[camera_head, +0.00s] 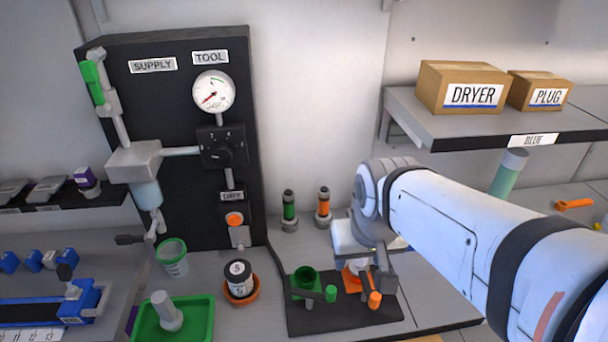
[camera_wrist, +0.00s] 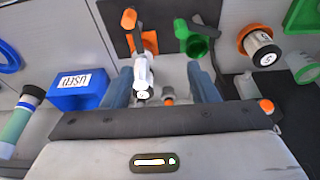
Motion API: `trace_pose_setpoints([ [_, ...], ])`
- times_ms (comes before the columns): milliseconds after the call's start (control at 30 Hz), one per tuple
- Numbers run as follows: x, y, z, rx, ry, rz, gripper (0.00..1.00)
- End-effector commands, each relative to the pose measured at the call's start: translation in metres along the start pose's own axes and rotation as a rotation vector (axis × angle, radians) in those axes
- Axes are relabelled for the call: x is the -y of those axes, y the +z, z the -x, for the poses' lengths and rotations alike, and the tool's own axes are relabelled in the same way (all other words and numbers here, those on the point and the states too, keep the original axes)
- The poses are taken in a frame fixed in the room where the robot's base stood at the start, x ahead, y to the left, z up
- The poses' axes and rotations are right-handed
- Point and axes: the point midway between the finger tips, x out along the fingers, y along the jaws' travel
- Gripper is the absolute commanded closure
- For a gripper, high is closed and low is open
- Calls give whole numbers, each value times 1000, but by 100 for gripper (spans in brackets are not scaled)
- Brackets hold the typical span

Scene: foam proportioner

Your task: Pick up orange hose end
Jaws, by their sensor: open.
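An upright fitting with an orange band (camera_head: 323,207) stands behind the black mat. An orange collar (camera_head: 354,276) with an orange knob (camera_head: 375,300) is on the mat, partly hidden by my gripper (camera_head: 376,274). In the wrist view, a silver-white fitting with a dark tip (camera_wrist: 143,72) is by the orange collar (camera_wrist: 149,42) and points towards the camera. My gripper (camera_wrist: 160,82) is open, its blue-grey fingers on either side of this fitting, apart from it. I cannot tell which orange-marked piece is the hose end.
A green-banded fitting (camera_head: 289,208) stands behind. The black panel (camera_head: 180,90) rises at the left and a shelf (camera_head: 480,127) overhangs at the right. A blue "USED" box (camera_wrist: 80,90) is close to one finger.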

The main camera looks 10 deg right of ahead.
Motion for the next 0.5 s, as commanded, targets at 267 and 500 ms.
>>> trace_pose_setpoints([
  [267, -3, -116, -29, -44, 73, -151, 45],
  [500, 11, -215, -81, -110, 109, -275, 45],
])
